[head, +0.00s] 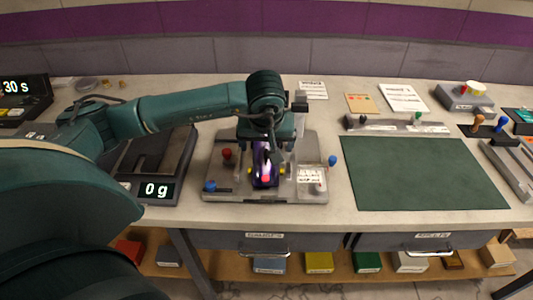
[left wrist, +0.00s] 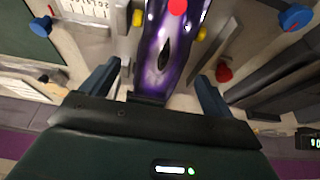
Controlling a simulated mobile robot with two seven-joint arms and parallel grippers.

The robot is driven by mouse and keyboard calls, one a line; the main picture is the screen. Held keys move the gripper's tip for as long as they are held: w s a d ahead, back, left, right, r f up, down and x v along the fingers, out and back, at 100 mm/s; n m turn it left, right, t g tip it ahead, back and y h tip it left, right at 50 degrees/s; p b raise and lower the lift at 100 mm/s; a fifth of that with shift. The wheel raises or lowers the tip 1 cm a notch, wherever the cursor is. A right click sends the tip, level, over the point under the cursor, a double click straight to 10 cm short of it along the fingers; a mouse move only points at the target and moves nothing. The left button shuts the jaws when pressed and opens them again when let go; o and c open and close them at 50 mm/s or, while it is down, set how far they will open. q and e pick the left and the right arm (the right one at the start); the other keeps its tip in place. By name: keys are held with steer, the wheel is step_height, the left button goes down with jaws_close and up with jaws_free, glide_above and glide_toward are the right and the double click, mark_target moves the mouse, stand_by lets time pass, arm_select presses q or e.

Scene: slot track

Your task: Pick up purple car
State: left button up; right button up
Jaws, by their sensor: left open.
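The purple car (head: 262,172) sits in the slot track fixture (head: 225,186) in the middle of the bench. It has a shiny purple body with a red round spot, and fills the upper middle of the left wrist view (left wrist: 178,45). My left gripper (head: 268,148) is above the rear part of the car and hides some of it. In the left wrist view my left gripper (left wrist: 158,72) is open, one finger on each side of the car, with gaps between fingers and body. My right gripper is not in view.
Red knob (head: 227,153), blue knobs (head: 333,160) and yellow pegs stand on the fixture around the car. A scale (head: 158,190) reading 0 g is to the left. A green mat (head: 425,173) lies clear to the right.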

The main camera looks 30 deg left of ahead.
mark_target(266, 148)
arm_select(q)
steer(key=x, duration=0.2)
steer(key=shift+w+a+f, duration=0.1)
steer(key=shift+a+f, duration=0.1)
steer(key=shift+f, duration=0.1)
steer(key=shift+w+a+f, duration=0.1)
steer(key=shift+w+f, duration=0.1)
steer(key=shift+f, duration=0.3)
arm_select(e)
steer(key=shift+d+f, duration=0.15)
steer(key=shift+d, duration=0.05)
arm_select(q)
steer(key=shift+c, duration=0.6)
steer(key=c, duration=1)
steer(key=shift+r, duration=0.1)
